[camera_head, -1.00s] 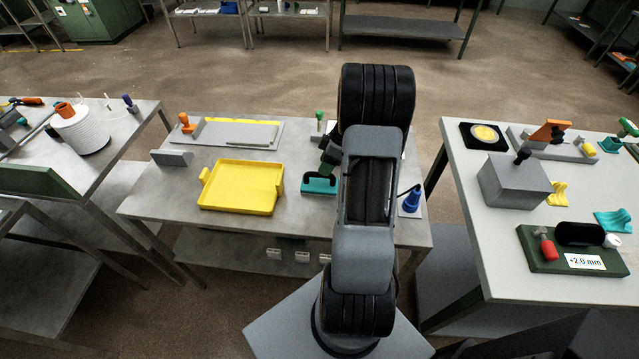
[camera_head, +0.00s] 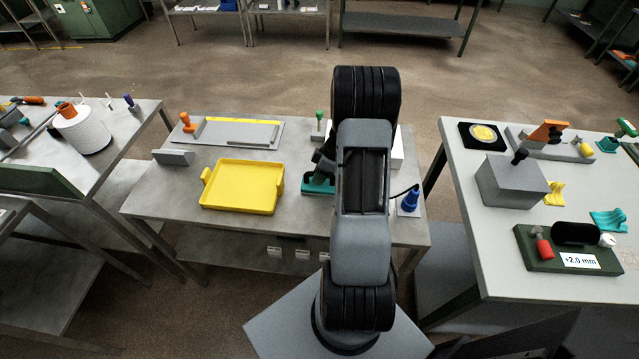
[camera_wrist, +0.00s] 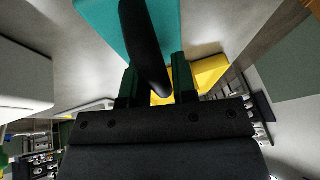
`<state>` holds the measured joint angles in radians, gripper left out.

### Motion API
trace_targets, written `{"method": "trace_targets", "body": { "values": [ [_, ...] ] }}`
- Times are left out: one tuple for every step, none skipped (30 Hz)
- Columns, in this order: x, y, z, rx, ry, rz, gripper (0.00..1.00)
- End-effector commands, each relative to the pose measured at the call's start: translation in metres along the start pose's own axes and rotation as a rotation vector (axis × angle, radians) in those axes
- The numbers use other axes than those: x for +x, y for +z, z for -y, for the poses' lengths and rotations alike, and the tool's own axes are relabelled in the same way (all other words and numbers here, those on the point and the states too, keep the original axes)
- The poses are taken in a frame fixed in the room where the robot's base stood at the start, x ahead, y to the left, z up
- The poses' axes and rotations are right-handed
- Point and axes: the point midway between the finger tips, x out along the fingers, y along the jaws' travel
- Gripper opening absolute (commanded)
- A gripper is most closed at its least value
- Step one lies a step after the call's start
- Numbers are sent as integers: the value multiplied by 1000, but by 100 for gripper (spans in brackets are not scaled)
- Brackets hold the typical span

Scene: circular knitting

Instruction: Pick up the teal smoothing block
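The teal smoothing block (camera_head: 317,187) sits on the middle table, just right of the yellow tray, partly hidden by my arm. In the wrist view the block (camera_wrist: 100,22) fills the top, with its dark bar handle (camera_wrist: 143,45) running down towards me. My gripper (camera_wrist: 155,64) has its two green fingers apart, one on each side of the handle. A gap shows beside the right finger; whether the left finger touches is hard to tell. In the head view my gripper (camera_head: 324,162) is low at the block, mostly hidden behind my arm.
The yellow tray (camera_head: 242,188) lies empty left of the block, and also shows in the wrist view (camera_wrist: 208,71). A blue cone-shaped item (camera_head: 409,201) stands right of my arm. A grey plate (camera_head: 240,133) and a green-topped tool (camera_head: 319,124) are behind.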

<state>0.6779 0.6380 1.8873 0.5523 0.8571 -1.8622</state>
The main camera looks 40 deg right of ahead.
Motion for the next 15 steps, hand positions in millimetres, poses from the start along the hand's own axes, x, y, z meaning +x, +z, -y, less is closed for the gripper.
{"method": "trace_targets", "body": {
  "values": [
    [0,0,0,0,0,0,21],
    [0,0,0,0,0,0,18],
    [0,0,0,0,0,0,14],
    [0,0,0,0,0,0,11],
    [0,0,0,0,0,0,8],
    [0,0,0,0,0,0,5],
    [0,0,0,0,0,0,2],
    [0,0,0,0,0,0,0],
    [0,0,0,0,0,0,0],
    [0,0,0,0,0,0,0],
    [0,0,0,0,0,0,0],
    [-1,0,0,0,1,0,0],
    [-1,0,0,0,1,0,0],
    [-1,0,0,0,1,0,0],
    [-1,0,0,0,1,0,0]
  ]
}}
